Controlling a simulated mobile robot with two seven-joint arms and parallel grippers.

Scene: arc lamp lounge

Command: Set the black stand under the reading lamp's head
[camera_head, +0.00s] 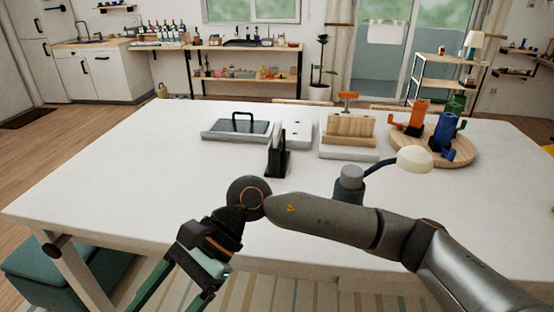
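A black upright stand (276,158) stands on the white table (130,165), near its middle, left of the lamp. The reading lamp (349,182) has a grey base, a dark curved arm and a cream head (414,159) reaching right; bare tabletop lies below the head. My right arm comes in from the right and crosses in front of the lamp, hiding the lamp's foot. My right gripper (168,293) is at the table's front edge, pointing down and left, its fingers apart and nothing seen between them. It is well apart from the stand. My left gripper is not in view.
Behind the stand are a tray (210,135) with a dark handled piece, a white block (297,135) and a wooden block (350,128). The table's left side is clear. A green bench (40,270) stands front left.

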